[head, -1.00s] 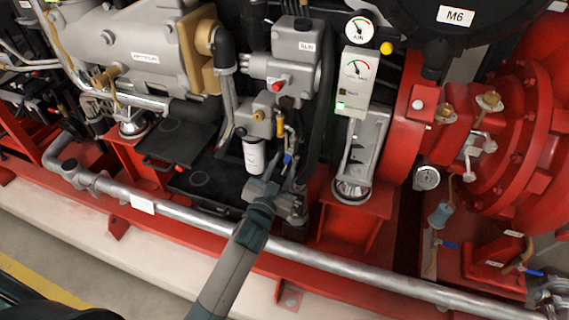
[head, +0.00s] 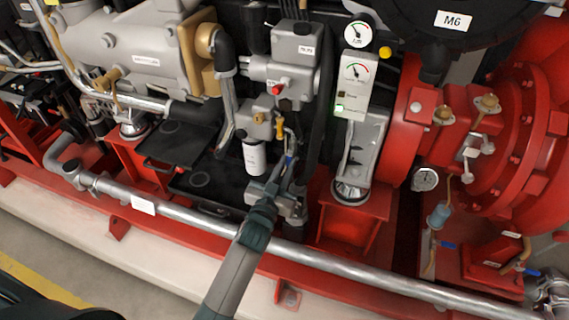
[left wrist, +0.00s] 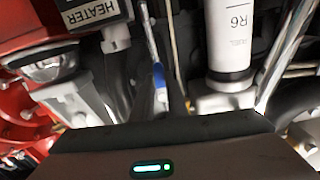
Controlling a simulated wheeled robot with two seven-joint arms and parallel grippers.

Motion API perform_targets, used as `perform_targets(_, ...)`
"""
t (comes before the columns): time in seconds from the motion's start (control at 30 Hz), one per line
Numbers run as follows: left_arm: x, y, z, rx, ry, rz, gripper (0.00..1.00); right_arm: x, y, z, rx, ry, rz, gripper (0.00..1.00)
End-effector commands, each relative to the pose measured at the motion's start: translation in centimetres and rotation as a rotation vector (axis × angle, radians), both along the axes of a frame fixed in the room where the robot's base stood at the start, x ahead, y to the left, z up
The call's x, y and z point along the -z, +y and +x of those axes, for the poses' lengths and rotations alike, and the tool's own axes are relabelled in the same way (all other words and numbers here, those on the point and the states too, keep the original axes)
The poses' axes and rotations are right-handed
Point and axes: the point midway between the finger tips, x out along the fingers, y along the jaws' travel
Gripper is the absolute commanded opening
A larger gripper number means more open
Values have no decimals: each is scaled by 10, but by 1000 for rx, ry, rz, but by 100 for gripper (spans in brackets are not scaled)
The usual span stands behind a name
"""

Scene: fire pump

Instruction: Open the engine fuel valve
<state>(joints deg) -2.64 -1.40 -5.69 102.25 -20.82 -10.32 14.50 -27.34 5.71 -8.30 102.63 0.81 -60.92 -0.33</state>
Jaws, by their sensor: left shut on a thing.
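A small valve with a blue handle (head: 289,160) sits on thin piping on the engine side, right of a white filter canister (head: 254,157). The blue handle also shows in the left wrist view (left wrist: 160,77), just beyond the gripper body. My left gripper (head: 283,172) reaches up from below and is shut on the blue handle. Its fingers cover part of the handle and the valve body, so the exact handle angle is hard to tell. My right gripper is not in view.
A long grey pipe (head: 340,265) runs across in front, under my left arm. A yellow-handled part (head: 280,127) is just above the valve. The canister marked R6 (left wrist: 229,40) and a box marked HEATER (left wrist: 92,12) are close around the gripper.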

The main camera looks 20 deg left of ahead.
Motion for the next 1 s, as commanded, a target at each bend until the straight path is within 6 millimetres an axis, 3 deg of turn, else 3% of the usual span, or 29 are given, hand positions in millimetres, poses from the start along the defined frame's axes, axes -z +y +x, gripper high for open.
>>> perform_targets(0.2,0,-3,0,0,4,-91,0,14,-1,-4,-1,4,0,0)
perform_targets(0.47,0,-3,0,0,3,-94,0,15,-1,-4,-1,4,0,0)
perform_targets(0.5,0,-3,0,0,3,-94,20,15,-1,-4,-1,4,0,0)
perform_targets(0.57,0,-3,0,0,3,-93,32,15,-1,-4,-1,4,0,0)
perform_targets(1.0,0,-3,-4,0,3,-92,32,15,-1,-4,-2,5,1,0)
